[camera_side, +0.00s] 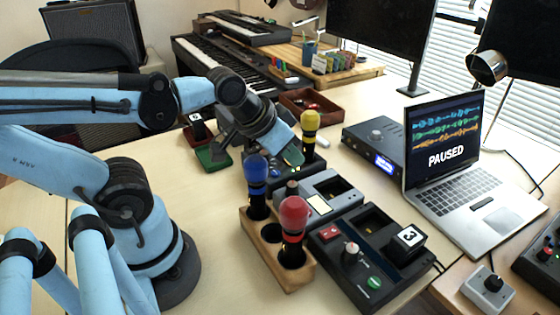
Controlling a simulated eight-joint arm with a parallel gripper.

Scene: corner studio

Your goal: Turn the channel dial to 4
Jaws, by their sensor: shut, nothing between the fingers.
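A grey knob (350,251) sits on a black unit (330,270) in the front middle, between a red button and a green button. A black knob (493,283) is on a small grey box (478,294) at the lower right. No label tells which one is the channel dial, and the pointer settings are too small to read. My gripper (293,158) is shut and empty. It points down over the far unit (308,170) beside the yellow-headed microphone (310,121), apart from both knobs. Its fingertips are partly hidden, so I cannot tell whether they touch anything.
A wooden holder (268,256) with red (294,212) and blue (256,168) microphones stands before my gripper. A grey unit (332,186) lies between. A cube marked 3 (407,240) sits on the black unit. A laptop (450,185) reading PAUSED stands right.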

